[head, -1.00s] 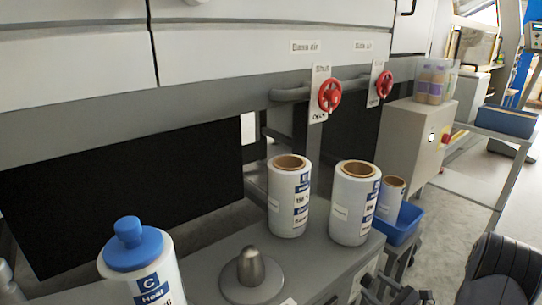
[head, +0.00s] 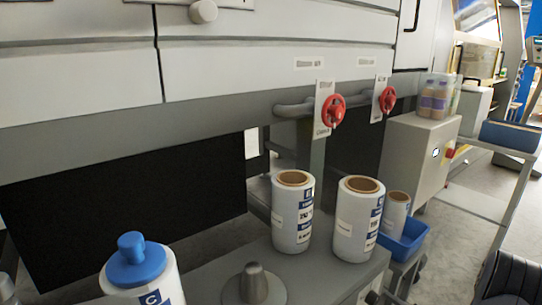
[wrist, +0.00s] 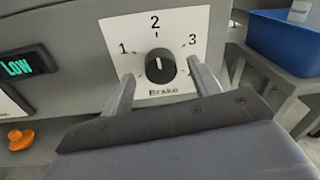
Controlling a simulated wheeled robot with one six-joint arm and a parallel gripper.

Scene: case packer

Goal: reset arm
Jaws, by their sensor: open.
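My gripper (wrist: 163,88) shows in the wrist view with its two fingers apart and nothing between them. A black rotary knob (wrist: 160,66) on a white plate marked 1, 2, 3 and "Brake" lies beyond the fingertips, and its pointer line is about upright, toward 2. The fingers appear on either side of the knob; I cannot tell how far they are from the plate. My gripper does not show in the head view.
Film rolls (head: 293,213) and (head: 358,220) stand on a grey bench (head: 310,272), near a blue-capped roll (head: 135,262) and a metal cone (head: 253,284). Red valve wheels (head: 333,110) sit behind. The wrist view shows a lit "LOW" display (wrist: 20,64), an orange knob (wrist: 20,139) and a blue bin (wrist: 285,42).

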